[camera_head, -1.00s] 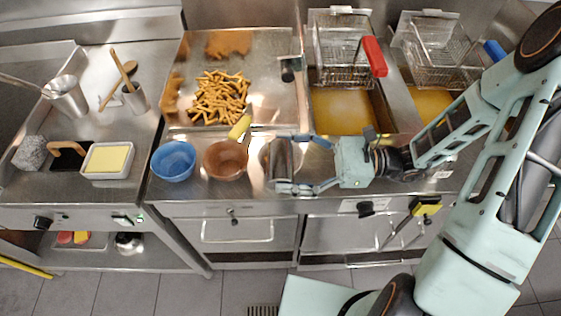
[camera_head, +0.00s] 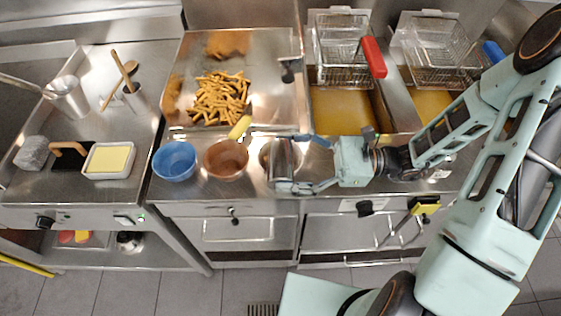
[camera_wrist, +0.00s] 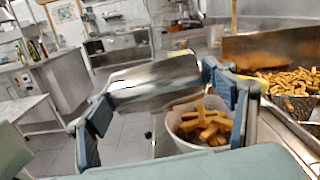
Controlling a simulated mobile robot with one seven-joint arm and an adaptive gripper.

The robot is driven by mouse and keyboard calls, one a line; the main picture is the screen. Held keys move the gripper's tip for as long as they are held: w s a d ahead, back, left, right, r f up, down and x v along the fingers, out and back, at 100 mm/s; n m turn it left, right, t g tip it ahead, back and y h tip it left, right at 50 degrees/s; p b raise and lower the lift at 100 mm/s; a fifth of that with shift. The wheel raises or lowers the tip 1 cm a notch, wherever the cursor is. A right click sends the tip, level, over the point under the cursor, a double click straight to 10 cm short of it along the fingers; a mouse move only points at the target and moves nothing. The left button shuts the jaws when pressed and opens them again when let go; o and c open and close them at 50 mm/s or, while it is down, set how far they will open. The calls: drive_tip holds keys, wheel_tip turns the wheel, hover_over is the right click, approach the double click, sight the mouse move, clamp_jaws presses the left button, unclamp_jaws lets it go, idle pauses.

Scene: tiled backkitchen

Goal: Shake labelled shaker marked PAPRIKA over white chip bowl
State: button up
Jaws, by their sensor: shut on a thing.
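My gripper (camera_head: 290,163) is shut on a shiny metal shaker (camera_head: 281,158), above the front counter ledge. In the wrist view the shaker (camera_wrist: 155,83) lies tilted, close to level, between the two fingers. No label can be read on it. A pale bowl holding golden chips shows just beyond the shaker in the wrist view; its rim (camera_wrist: 177,122) is partly covered by the shaker and right finger. In the head view this bowl (camera_head: 265,156) is mostly hidden behind the shaker and gripper.
A brown bowl (camera_head: 226,158) with a yellow-handled tool and a blue bowl (camera_head: 174,161) stand left of my gripper. Behind is a metal tray with fries (camera_head: 220,97). Fryer baskets (camera_head: 342,48) hang over oil at the back right. A butter tub (camera_head: 108,160) stands further left.

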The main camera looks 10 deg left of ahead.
drive_tip(key=shift+s+d+f, duration=0.1)
drive_tip(key=shift+s+d, duration=0.1)
drive_tip(key=shift+s, duration=0.55)
drive_tip(key=shift+s+d, duration=0.15)
drive_tip(key=shift+s, duration=0.55)
drive_tip(key=shift+w+a+p, duration=0.2)
drive_tip(key=shift+w, duration=0.55)
drive_tip(key=shift+w+a+p, duration=0.2)
drive_tip(key=shift+w, duration=0.5)
drive_tip(key=shift+r, duration=0.2)
drive_tip(key=r+p, duration=0.1)
drive_tip(key=p, duration=0.1)
drive_tip(key=shift+r+h+p, duration=0.3)
drive_tip(key=shift+h+p, duration=0.1)
wheel_tip(320, 180, up, 3)
drive_tip(key=h+p, duration=0.1)
drive_tip(key=p, duration=0.2)
drive_tip(key=h+p, duration=0.1)
drive_tip(key=p, duration=0.2)
drive_tip(key=shift+f+t+h, duration=0.2)
drive_tip(key=shift+t+h, duration=0.1)
drive_tip(key=shift+t, duration=0.1)
drive_tip(key=shift+b, duration=0.35)
drive_tip(key=shift+r+t+h, duration=0.3)
drive_tip(key=shift+r+h, duration=0.3)
drive_tip(key=shift+h, duration=0.5)
